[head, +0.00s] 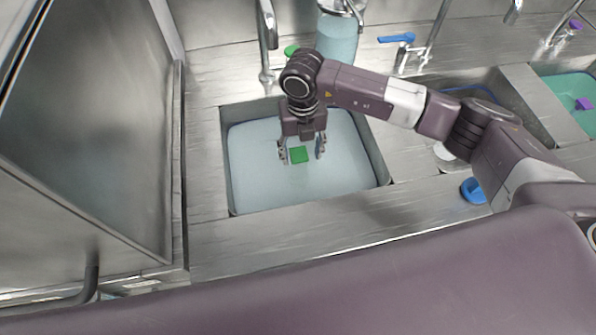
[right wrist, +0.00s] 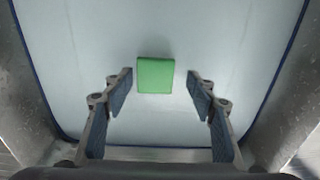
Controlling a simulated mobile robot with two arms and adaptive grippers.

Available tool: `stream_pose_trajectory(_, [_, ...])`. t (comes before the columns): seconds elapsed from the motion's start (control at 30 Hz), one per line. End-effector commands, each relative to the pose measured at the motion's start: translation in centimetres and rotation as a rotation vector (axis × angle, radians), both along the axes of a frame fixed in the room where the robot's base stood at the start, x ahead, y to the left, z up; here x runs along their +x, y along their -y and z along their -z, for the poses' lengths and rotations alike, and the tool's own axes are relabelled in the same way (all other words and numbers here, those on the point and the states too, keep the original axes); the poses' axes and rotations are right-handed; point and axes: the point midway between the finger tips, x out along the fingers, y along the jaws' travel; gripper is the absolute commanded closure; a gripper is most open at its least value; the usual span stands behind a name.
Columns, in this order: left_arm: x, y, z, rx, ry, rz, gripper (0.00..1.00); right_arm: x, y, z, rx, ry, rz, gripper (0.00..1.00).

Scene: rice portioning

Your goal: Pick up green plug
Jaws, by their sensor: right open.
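The green plug (head: 299,155) is a small green block in the pale basin of the left sink (head: 250,190). It also shows in the right wrist view (right wrist: 156,75), at the upper middle. My right gripper (head: 302,150) reaches down into this sink and is open, with one finger on each side of the plug. In the right wrist view the fingertips (right wrist: 160,82) stand apart from the plug, with a gap on both sides. Nothing is between the fingers in their grip. My left gripper is not in view.
A faucet (head: 267,35) and a blue-green container (head: 337,38) stand behind the sink. A blue plug (head: 474,190) lies on the counter, and a purple plug (head: 583,104) is in the far right sink. Metal walls bound the sink.

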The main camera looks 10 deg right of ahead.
Motion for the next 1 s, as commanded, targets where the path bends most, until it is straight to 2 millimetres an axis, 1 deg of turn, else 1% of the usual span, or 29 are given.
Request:
stream_pose_trajectory(0.1, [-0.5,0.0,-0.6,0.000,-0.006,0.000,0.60,-0.1,-0.1,1.2,0.000,-0.003,-0.001,0.48])
stream_pose_trajectory(0.27, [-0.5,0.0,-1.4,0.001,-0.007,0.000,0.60,0.1,-0.4,2.8,0.002,-0.004,-0.001,0.48])
stream_pose_trajectory(0.4, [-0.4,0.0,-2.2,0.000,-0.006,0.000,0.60,0.4,-0.7,4.6,0.002,-0.004,-0.001,0.48])
stream_pose_trajectory(0.5, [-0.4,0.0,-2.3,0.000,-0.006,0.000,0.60,0.4,-0.6,6.0,0.002,-0.003,-0.002,0.48])
stream_pose_trajectory(0.6, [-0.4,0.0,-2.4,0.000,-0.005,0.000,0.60,0.5,-0.6,6.6,0.002,-0.001,-0.002,0.48])
stream_pose_trajectory(0.8, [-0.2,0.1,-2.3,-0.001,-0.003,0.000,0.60,0.5,-0.6,6.7,0.003,-0.001,-0.003,0.48])
stream_pose_trajectory(0.83, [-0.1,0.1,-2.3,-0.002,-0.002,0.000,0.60,0.5,-0.6,6.7,0.003,-0.001,-0.003,0.49])
stream_pose_trajectory(0.87, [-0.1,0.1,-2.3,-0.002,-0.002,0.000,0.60,0.5,-0.6,6.7,0.003,-0.001,-0.003,0.52])
stream_pose_trajectory(1.0, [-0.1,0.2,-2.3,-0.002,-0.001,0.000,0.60,0.5,-0.6,6.7,0.003,-0.001,-0.003,0.68])
